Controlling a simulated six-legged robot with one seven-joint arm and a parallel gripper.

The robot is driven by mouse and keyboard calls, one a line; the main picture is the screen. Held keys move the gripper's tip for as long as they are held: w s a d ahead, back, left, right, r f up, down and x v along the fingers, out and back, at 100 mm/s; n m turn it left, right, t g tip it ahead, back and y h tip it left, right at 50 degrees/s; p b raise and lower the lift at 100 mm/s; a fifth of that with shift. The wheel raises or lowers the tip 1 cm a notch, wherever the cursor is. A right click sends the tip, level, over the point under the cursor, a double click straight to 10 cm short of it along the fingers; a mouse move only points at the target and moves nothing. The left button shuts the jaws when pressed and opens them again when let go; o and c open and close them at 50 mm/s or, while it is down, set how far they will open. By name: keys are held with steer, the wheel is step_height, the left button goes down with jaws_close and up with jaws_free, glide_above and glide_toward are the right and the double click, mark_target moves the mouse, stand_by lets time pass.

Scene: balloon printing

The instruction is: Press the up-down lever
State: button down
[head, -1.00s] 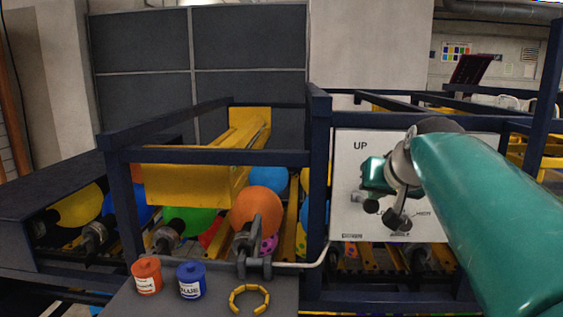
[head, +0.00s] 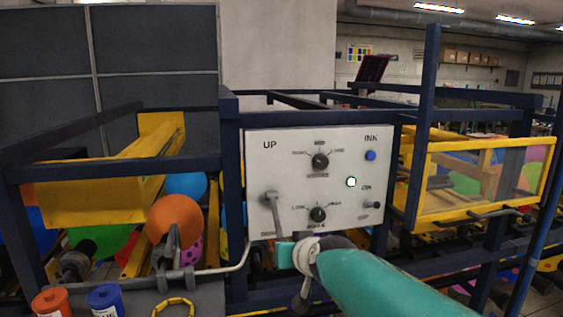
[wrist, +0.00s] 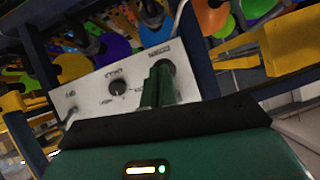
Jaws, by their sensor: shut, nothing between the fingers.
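The white control panel (head: 330,140) faces me in the head view. The up-down lever (head: 273,208) is a grey bar at its left side, under the word UP and above a small label at the lower-left corner. Its lower end hangs down near that label. My gripper (head: 284,255) is just below the panel's lower-left edge, under the lever, and its tips are hard to make out there. In the wrist view my green fingers (wrist: 160,86) are together and empty in front of the panel. They hide part of the lever area, so I cannot tell whether they touch it.
The panel has two black knobs (head: 320,160), a lit green button (head: 351,182), a blue ink button (head: 370,155) and a small switch. Dark blue frame bars surround it. Orange and blue jars (head: 104,299) stand at lower left. Balloons lie behind the bars.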

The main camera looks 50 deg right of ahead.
steer(key=shift+w+d+f, duration=0.1)
steer(key=shift+w+f, duration=0.05)
steer(key=shift+f, duration=0.35)
steer(key=shift+w+d+f, duration=0.1)
steer(key=shift+w+f, duration=0.05)
steer(key=shift+f, duration=0.35)
steer(key=shift+a+r, duration=0.1)
steer(key=shift+r, duration=0.05)
